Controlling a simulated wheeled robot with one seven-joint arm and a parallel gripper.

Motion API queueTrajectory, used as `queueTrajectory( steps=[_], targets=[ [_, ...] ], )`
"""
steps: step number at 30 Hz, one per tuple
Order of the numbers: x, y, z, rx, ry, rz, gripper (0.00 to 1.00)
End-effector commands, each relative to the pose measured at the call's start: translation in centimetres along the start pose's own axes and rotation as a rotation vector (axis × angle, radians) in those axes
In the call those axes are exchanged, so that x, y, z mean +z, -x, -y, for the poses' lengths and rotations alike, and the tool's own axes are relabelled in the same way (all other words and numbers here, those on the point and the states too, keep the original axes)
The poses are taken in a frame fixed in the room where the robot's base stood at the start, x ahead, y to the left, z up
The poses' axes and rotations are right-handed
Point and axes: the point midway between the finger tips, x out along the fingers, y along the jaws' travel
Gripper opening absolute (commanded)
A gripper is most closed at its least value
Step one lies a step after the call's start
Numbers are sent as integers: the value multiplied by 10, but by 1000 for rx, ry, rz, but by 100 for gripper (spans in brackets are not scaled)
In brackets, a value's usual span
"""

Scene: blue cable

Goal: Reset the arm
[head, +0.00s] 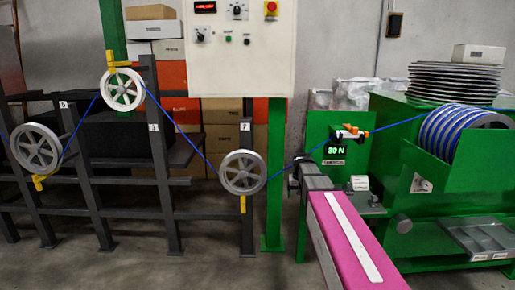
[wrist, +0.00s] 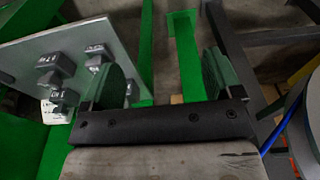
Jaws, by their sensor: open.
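My pink arm (head: 350,240) reaches up from the bottom of the head view. In that view my gripper (head: 299,163) is small and dark, between the right-hand lower wheel and the green machine. In the wrist view my gripper (wrist: 160,80) is open, its two green-padded fingers wide apart with nothing held between them. The blue cable (head: 183,132) runs over and under several grey wheels and on to the right. It passes close to my gripper in the head view; whether they touch is unclear. The cable also shows at the wrist view's right edge (wrist: 279,132), outside the fingers.
A dark rack (head: 160,160) carries the wheels, including the right-hand lower wheel (head: 243,172). A white control panel (head: 240,50) stands on a green post (head: 275,190). The green machine (head: 375,205) with a blue-striped drum (head: 455,135) is at the right. Concrete floor shows below the rack.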

Motion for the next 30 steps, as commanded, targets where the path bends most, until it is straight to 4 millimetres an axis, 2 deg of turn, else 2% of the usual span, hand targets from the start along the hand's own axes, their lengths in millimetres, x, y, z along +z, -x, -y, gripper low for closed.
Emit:
queueTrajectory(
  steps=[1,9,12,15,18,21,30],
  targets=[
    [33,-15,0,0,0,16,85],
    [153,-75,0,0,0,80,85],
    [191,-90,0,0,0,102,85],
    [219,-99,0,0,0,116,85],
    [237,-105,0,0,0,126,85],
    [244,-107,0,0,0,129,85],
    [244,-108,0,0,0,130,85]
  ],
)
